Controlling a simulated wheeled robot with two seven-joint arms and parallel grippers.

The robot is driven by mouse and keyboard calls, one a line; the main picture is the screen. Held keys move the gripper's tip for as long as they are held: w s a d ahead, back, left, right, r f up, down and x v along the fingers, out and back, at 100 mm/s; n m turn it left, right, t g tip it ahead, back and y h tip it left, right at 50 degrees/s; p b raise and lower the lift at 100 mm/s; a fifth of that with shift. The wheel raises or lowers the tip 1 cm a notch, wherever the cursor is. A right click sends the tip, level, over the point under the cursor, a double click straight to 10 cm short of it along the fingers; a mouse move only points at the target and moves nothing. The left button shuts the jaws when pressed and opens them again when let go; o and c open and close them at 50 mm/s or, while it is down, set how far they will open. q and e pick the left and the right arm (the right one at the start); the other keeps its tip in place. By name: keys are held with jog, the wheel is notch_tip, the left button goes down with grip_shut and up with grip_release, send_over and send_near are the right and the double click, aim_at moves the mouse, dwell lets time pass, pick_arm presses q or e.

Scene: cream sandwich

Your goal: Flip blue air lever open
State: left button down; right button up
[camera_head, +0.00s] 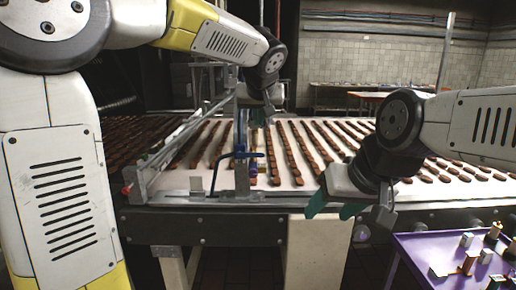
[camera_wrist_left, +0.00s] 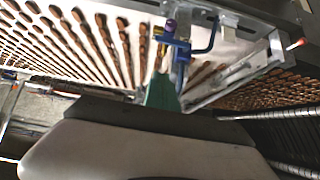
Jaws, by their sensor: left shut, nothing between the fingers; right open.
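The blue air lever (camera_head: 221,166) is a bent blue bar on a metal post at the near edge of the conveyor. It also shows in the left wrist view (camera_wrist_left: 208,42), beyond the fingers. My left gripper (camera_head: 259,119) is shut and empty, above and slightly right of the lever, apart from it in the head view. Its green fingertips (camera_wrist_left: 162,92) point towards the lever in the left wrist view. My right gripper (camera_head: 335,208) is open and empty, low in front of the conveyor's near edge, to the right of the lever.
A white conveyor belt (camera_head: 285,181) carries rows of brown biscuits behind the lever. A metal guide frame (camera_head: 158,176) stands left of the lever. A purple table (camera_head: 422,247) with small parts is at the lower right.

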pick_arm(q)
send_over(251, 154)
jog(key=s+d, duration=0.2)
notch_tip(251, 154, down, 7)
jog(key=shift+w+d+f, duration=0.1)
jog(key=shift+f, duration=0.95)
jog(key=shift+w+f, duration=0.1)
jog(key=shift+f, duration=0.95)
